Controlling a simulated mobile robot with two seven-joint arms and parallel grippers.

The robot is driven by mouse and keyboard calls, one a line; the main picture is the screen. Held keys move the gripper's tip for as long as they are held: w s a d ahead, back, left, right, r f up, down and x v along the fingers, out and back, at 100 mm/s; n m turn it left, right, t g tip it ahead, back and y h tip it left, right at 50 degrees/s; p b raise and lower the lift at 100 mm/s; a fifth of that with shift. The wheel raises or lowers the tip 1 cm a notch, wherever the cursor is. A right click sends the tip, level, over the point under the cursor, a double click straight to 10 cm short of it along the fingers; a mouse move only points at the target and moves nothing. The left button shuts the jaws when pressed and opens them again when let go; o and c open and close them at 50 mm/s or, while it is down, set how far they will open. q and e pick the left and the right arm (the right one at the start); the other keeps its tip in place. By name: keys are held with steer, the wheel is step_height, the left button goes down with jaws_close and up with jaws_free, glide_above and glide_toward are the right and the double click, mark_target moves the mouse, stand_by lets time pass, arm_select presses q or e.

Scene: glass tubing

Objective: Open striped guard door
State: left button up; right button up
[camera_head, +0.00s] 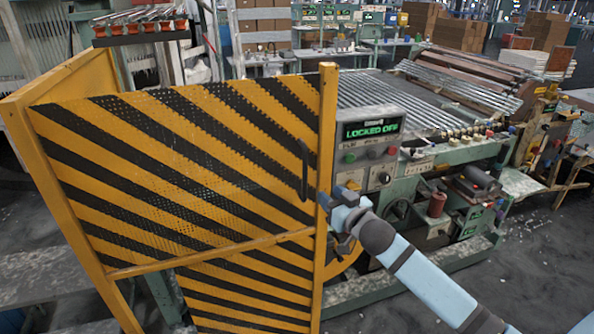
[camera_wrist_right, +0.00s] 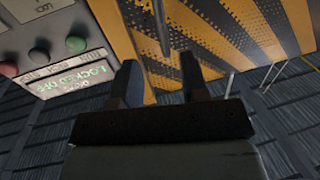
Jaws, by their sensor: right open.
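The guard door (camera_head: 190,150) is a perforated yellow panel with black diagonal stripes in a yellow frame. It fills the left half of the head view and the upper right of the right wrist view (camera_wrist_right: 235,40). A dark vertical handle (camera_head: 305,170) is near its right edge, beside the yellow post. My right gripper (camera_head: 338,208) is beside that post, to the right of and a little below the handle. In the right wrist view its fingers (camera_wrist_right: 158,85) are apart and empty, with the dark handle bar (camera_wrist_right: 160,28) beyond the gap. My left gripper is out of view.
Right of the post, a control panel (camera_head: 368,150) with buttons and a green "LOCKED OFF" display stands close to my right gripper; it also shows in the right wrist view (camera_wrist_right: 75,70). The green machine (camera_head: 440,225) extends behind. Open floor lies at lower right.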

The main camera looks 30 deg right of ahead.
mark_target(306, 174)
steer(key=w+p, duration=0.2)
steer(key=w, duration=0.9)
steer(key=shift+d, duration=0.2)
steer(key=shift+w, duration=0.9)
jaws_close()
